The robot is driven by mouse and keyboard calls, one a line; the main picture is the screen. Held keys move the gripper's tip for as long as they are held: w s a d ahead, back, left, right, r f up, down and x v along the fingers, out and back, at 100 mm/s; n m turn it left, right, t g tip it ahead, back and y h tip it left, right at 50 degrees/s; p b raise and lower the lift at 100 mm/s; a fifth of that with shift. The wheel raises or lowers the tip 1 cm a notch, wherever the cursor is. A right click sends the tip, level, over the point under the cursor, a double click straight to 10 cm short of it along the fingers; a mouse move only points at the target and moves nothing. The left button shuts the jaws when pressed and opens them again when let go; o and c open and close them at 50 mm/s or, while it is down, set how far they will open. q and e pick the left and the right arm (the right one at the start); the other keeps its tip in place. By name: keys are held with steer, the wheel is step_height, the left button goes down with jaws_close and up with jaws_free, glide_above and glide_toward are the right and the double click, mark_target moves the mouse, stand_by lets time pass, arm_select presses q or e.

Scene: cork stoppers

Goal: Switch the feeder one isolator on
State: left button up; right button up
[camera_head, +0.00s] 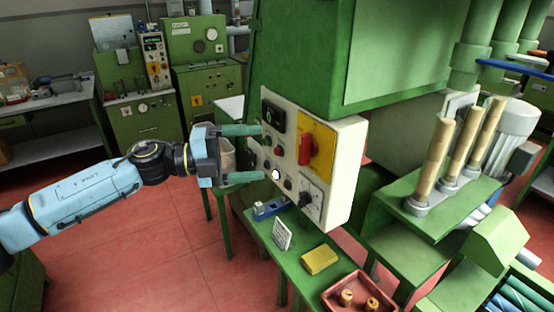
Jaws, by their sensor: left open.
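A cream control box (343,175) is fixed to the green machine. Its face carries a red rotary handle (306,150) on a yellow plate (325,145), and a dark rotary switch (306,198) on a pale plate below. No label is readable, so I cannot tell which is the feeder one isolator. The red handle looks roughly upright. My left gripper (260,153) is open and empty, its two green fingers pointing right at the left part of the box face. It appears apart from both switches; contact with the panel cannot be told. My right gripper is out of view.
Small buttons and a dark display (274,117) sit on the box's left part. Below, a green bench (290,260) holds a yellow block (320,259), a white card (282,234) and a red tray (358,285) with corks. Red floor (170,250) is open at the left.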

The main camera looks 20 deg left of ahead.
arm_select(q)
steer(key=b+v, duration=0.1)
steer(key=v, duration=0.2)
steer(key=shift+s+a, duration=0.2)
steer(key=shift+a, duration=0.15)
